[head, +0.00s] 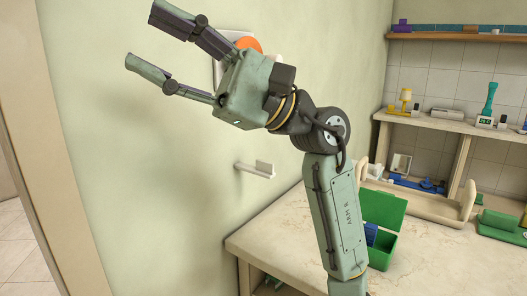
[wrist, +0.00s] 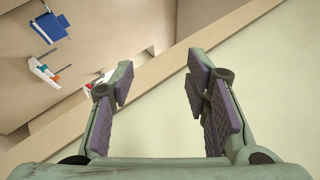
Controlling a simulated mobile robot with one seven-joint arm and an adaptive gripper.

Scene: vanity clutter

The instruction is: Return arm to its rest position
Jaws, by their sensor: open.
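My gripper (head: 142,42) is raised high at the upper left of the head view, in front of the pale green wall. Its two fingers are spread apart and point to the left. In the wrist view my gripper (wrist: 165,95) also shows open, with a clear gap and nothing between the purple pads. My arm rises from the bottom of the head view and bends at the wrist joint. An orange round thing (head: 249,44) on the wall is partly hidden behind the gripper.
A marble-topped counter (head: 290,235) stands below, with an open green box (head: 383,215) beside my arm. A small white wall holder (head: 256,170) sticks out below the gripper. A shelf unit (head: 430,124) with several small items stands at the right. The wall's left part is bare.

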